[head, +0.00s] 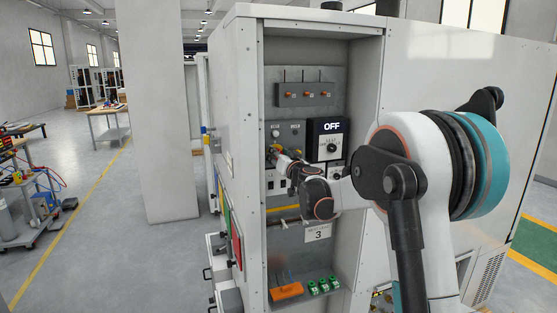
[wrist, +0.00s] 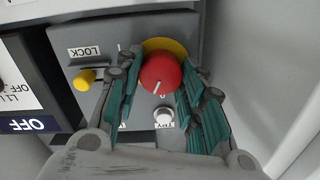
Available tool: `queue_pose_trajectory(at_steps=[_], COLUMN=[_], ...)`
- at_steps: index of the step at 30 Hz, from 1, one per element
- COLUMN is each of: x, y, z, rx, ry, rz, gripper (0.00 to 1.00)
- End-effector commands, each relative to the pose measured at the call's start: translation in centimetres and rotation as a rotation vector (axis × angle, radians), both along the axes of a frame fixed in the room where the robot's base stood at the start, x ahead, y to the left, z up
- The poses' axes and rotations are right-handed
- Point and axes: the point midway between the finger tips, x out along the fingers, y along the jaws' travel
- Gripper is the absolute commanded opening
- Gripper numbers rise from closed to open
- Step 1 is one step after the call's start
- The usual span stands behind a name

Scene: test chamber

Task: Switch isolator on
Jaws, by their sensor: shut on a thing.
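The isolator knob (wrist: 160,72) is round and red with a white line, set on a yellow disc (wrist: 166,47) on a grey panel. In the wrist view my gripper (wrist: 163,66) has its teal-padded fingers on both sides of the red knob and is shut on it. The white line runs nearly up and down in that view, slightly tilted. In the head view my gripper (head: 276,152) reaches into the open cabinet, and its fingers and arm hide most of the knob. A black sign (head: 331,126) to its right reads OFF; it also shows upside down in the wrist view (wrist: 31,124).
A yellow knob (wrist: 84,80) beside a LOCK label and a white button (wrist: 164,116) are close to my fingers. The cabinet's side wall (head: 234,100) stands close on the left. A fuse block (head: 303,94) is above; orange and green parts (head: 318,286) lie below.

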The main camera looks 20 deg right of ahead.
Motion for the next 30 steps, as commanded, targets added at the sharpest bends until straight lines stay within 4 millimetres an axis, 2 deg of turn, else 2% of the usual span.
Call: queue_pose_trajectory(at_steps=[30], x=[-0.03], y=[-0.14], z=[-0.33], rx=[0.923], ry=[0.001], rz=[0.0], gripper=[0.12])
